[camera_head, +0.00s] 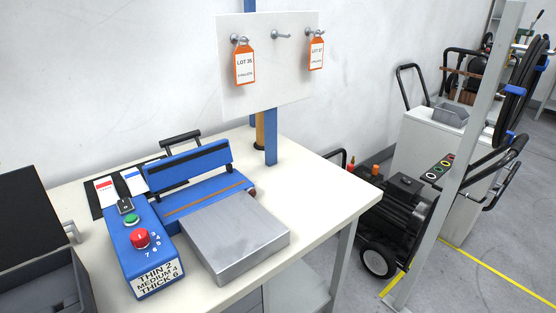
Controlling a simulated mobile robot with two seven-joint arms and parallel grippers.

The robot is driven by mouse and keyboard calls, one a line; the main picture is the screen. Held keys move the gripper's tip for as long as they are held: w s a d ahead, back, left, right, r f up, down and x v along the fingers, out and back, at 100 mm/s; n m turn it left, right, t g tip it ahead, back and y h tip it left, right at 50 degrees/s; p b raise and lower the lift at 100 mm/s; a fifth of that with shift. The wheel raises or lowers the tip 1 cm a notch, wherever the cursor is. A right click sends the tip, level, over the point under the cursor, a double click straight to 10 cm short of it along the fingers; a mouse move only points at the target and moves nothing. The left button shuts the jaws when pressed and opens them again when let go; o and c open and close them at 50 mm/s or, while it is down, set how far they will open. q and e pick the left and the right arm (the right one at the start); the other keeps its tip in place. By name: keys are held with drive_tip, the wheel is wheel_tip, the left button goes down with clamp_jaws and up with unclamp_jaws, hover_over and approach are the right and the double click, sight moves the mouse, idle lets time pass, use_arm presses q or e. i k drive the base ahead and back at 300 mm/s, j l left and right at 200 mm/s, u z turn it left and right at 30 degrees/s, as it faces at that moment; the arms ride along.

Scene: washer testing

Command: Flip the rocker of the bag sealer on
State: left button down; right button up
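The bag sealer is blue and stands on the white table. Its control box (142,245) is at the left, with a red dial (140,239), a green round button or lamp (132,220) and a small dark switch (125,206) on a pale plate behind it; I take this as the rocker, but its position is too small to tell. The sealing arm (188,167) with a black handle (180,139) is raised. A grey metal plate (236,236) sits in front of the sealing bar. Neither gripper is in view.
A dark bin (40,286) stands at the left edge. Tags (244,62) hang on a white board (276,94) above the table. The table's right front (315,210) is clear. A compressor-like machine (395,215) stands on the floor at right, behind a grey post (460,150).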

sight(124, 203)
drive_tip(key=k+l+u, duration=0.15)
drive_tip(key=i+l+u, duration=0.15)
drive_tip(key=l, duration=0.2)
drive_tip(key=i+l+u, duration=0.15)
drive_tip(key=l, duration=0.15)
drive_tip(key=i+l+u, duration=0.15)
drive_tip(key=l, duration=0.25)
drive_tip(key=l+u, duration=0.15)
drive_tip(key=l, duration=0.2)
drive_tip(key=i, duration=0.05)
